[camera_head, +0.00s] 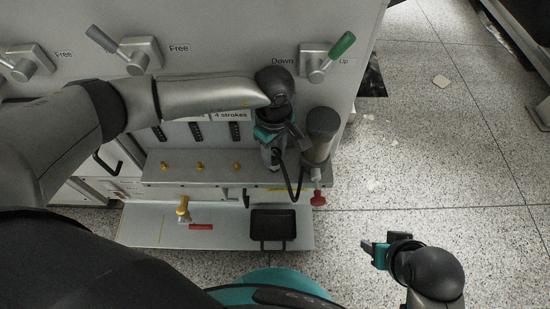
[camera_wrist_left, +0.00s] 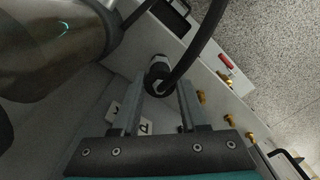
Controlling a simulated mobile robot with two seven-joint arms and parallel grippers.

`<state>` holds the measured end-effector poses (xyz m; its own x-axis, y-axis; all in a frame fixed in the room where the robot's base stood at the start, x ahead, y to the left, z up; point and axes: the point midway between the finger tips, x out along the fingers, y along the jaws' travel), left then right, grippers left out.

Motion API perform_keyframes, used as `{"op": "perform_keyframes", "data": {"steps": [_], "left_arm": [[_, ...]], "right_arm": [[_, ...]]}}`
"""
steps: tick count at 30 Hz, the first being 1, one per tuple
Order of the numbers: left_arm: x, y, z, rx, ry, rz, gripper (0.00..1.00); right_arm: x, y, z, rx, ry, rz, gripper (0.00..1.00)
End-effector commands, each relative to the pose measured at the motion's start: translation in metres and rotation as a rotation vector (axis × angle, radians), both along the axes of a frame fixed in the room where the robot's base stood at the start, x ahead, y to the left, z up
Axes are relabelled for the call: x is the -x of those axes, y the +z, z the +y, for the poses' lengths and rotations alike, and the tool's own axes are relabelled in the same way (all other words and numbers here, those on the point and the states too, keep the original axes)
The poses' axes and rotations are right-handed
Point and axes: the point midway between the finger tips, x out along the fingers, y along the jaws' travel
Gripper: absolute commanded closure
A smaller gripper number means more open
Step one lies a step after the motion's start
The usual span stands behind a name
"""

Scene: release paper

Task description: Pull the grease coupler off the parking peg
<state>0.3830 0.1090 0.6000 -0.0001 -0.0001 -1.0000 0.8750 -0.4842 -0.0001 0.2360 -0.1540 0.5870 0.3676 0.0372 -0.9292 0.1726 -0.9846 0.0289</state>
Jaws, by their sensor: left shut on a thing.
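The grease coupler (camera_wrist_left: 158,77) is a dark, round-ended fitting with a light metal body and a black hose. In the left wrist view it sits between the two fingers of my left gripper (camera_wrist_left: 162,105). In the head view my left gripper (camera_head: 272,152) points down over the right end of the grey ledge, shut on the coupler, which is mostly covered there. The parking peg cannot be made out; the coupler and gripper cover that spot. My right gripper (camera_head: 372,250) is over the floor at lower right, apart from everything; its finger gap is unclear.
The black hose (camera_head: 292,184) loops beside a grey cylinder (camera_head: 318,145) with a red knob (camera_head: 318,198). Several brass fittings (camera_head: 199,166) line the ledge. Below are a brass tap (camera_head: 183,209) and a black tray (camera_head: 272,210). Panel levers (camera_head: 342,45) stand above. The right floor is mostly clear.

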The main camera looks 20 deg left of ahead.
Motion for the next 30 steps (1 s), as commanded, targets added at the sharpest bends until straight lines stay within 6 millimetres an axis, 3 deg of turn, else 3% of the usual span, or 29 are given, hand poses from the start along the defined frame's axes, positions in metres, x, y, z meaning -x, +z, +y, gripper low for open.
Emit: {"op": "perform_keyframes", "data": {"steps": [11, 30], "left_arm": [[0.0, 0.002, 0.0, 0.0, 0.0, -0.001, 1.0], [-0.001, 0.033, 0.0, 0.0, 0.0, -0.001, 1.0]], "right_arm": [[-0.001, 0.002, 0.001, -0.002, 0.003, -0.004, 0.5], [0.0, 0.026, 0.0, -0.001, 0.001, -0.001, 0.5]]}}
